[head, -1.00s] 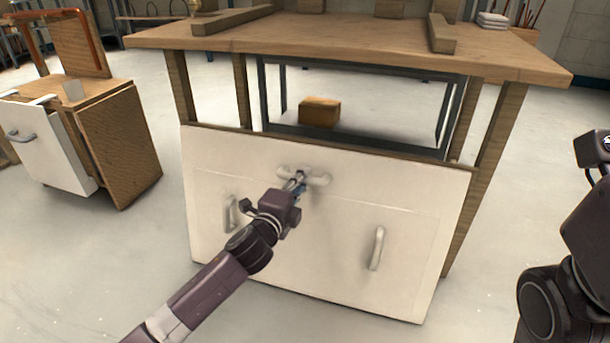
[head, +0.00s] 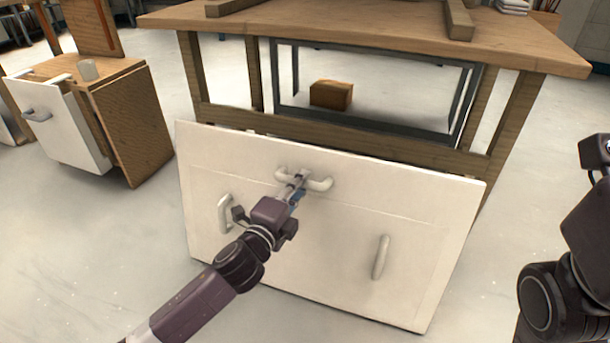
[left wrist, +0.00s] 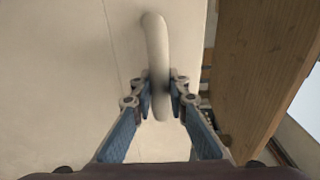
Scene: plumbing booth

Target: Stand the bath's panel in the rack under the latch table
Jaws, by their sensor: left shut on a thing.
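The bath's panel (head: 330,225) is a large white board with two side handles and one handle at its top middle. It stands tilted in front of the wooden latch table (head: 345,35), below the tabletop. My left gripper (head: 297,185) is shut on the top middle handle (head: 320,184). In the left wrist view its two blue-padded fingers (left wrist: 160,100) are on either side of the pale handle (left wrist: 157,60). My right arm shows at the right edge; its fingers are out of view.
A wooden rail (head: 340,135) crosses between the table legs behind the panel. A grey metal frame (head: 368,121) and a brown block (head: 331,95) are beyond it. A wooden cabinet (head: 130,120) with a white front (head: 58,125) stands at left. Floor between is clear.

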